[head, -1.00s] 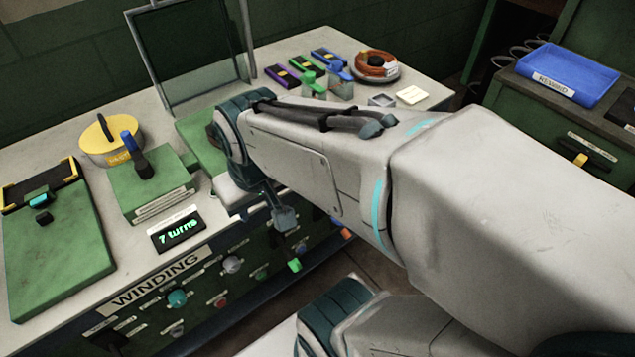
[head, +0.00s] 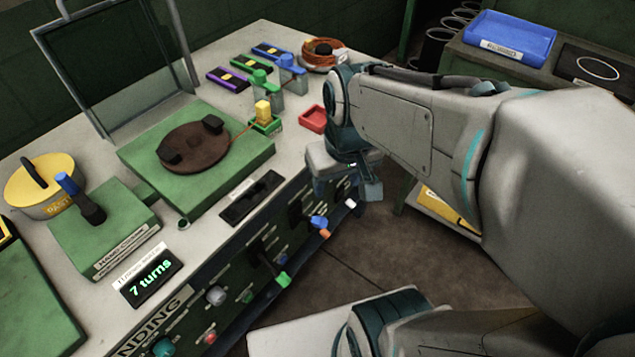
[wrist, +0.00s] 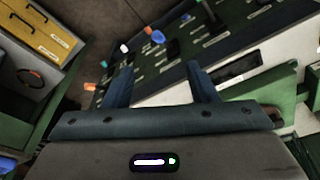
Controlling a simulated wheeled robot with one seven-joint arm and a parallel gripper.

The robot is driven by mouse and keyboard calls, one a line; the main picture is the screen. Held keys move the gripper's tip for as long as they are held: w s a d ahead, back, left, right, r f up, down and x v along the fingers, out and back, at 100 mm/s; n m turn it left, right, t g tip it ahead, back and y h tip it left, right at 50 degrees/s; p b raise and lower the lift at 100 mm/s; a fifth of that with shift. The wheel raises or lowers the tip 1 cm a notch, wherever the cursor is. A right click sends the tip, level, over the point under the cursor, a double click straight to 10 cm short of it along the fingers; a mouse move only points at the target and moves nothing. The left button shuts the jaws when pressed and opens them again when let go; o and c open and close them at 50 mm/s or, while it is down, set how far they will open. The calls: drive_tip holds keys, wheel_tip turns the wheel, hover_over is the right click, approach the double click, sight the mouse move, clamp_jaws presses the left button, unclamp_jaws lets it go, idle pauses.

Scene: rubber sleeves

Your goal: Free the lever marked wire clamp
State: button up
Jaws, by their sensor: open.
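Several levers with coloured ends stick out of the bench's front panel. In the head view these include a green-ended lever (head: 282,280), a blue-ended lever (head: 318,222) and a white-ended lever (head: 350,203). In the wrist view a blue end (wrist: 157,37) and a white end (wrist: 124,48) show beyond my fingers. The panel labels are too small to read, so I cannot tell which lever is marked wire clamp. My gripper (wrist: 160,84) is open and empty, apart from the levers. In the head view my arm partly hides the gripper near the bench's right front edge.
On the bench stand a brown winding disc (head: 195,147), a yellow-topped block (head: 263,110), a red tray (head: 313,119) and a "7 turns" display (head: 151,283). A blue bin (head: 510,38) is on the right-hand cabinet. The floor (head: 400,255) before the panel looks clear.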

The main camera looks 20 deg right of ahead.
sight(319, 227)
drive_tip(key=w+d+f+n+g+b, duration=0.1)
drive_tip(key=w+f+n+b, duration=0.1)
drive_tip(key=w+f+b, duration=0.4)
drive_tip(key=w+f+n+g+y+b, duration=0.1)
drive_tip(key=w+f+n+b, duration=0.15)
drive_tip(key=f, duration=0.45)
drive_tip(key=w+d+f+n+g+b, duration=0.1)
drive_tip(key=w+f+b, duration=0.35)
drive_tip(key=f, duration=0.25)
drive_tip(key=f+b, duration=0.1)
drive_tip(key=f, duration=0.3)
drive_tip(key=s+a+f+b, duration=0.1)
drive_tip(key=f, duration=0.3)
drive_tip(key=s+a+f+b, duration=0.1)
drive_tip(key=f, duration=0.4)
drive_tip(key=shift+b, duration=0.4)
clamp_jaws()
drive_tip(key=shift+w+f, duration=0.1)
